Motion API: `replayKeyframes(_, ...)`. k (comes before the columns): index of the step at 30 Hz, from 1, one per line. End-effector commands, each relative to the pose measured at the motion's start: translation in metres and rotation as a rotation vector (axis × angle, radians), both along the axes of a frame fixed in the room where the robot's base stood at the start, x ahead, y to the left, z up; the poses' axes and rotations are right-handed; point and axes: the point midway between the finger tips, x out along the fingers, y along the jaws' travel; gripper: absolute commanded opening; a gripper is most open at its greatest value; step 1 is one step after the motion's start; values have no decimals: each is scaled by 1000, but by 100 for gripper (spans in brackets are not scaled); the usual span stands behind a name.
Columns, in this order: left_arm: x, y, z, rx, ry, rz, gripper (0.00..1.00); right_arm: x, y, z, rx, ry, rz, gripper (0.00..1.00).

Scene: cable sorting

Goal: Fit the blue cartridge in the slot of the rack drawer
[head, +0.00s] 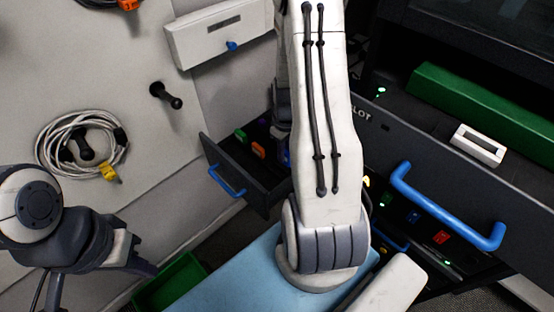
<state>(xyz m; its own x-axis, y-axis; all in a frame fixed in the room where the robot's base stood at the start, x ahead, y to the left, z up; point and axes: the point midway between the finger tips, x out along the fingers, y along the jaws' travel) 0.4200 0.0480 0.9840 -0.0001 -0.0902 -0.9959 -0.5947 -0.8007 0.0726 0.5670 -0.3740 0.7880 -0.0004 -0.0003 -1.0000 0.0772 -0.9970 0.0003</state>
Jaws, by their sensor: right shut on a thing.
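The rack drawer (515,208), with a blue handle (445,207) and a partly covered label ending in "LOT", stands open at the right. A white frame with a dark opening (478,146) sits in it, likely the slot. My right arm crosses the middle of the view. Its gripper (283,135), mostly hidden behind the arm, is down at the small open drawer and shut. A dark blue piece (286,156), likely the blue cartridge, shows just below it, partly hidden. My left gripper (138,264) is at the lower left, away from both drawers; its fingers are unclear.
The small drawer (274,199) with a blue handle holds a green piece (240,134) and an orange piece (258,149). A long green block (480,108) lies in the rack drawer. A coiled cable (60,148) hangs on the wall. A light blue surface (235,280) and green bin (172,285) are below.

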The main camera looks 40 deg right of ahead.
Motion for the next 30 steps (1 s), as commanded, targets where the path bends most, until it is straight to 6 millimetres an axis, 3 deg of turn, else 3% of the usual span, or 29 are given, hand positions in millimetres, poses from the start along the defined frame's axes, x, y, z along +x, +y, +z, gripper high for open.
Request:
replayKeyframes(6, 0, 0, -2, 0, 0, 0, 0, -34, -39, 31, -3, -3, -6, 0)
replayKeyframes(12, 0, 0, -2, 0, 0, 0, 0, -55, -61, 49, -2, -2, -3, 0)
replayKeyframes(30, 0, 0, 23, 0, 0, 0, 0, -63, -70, 81, 0, 0, 1, 0)
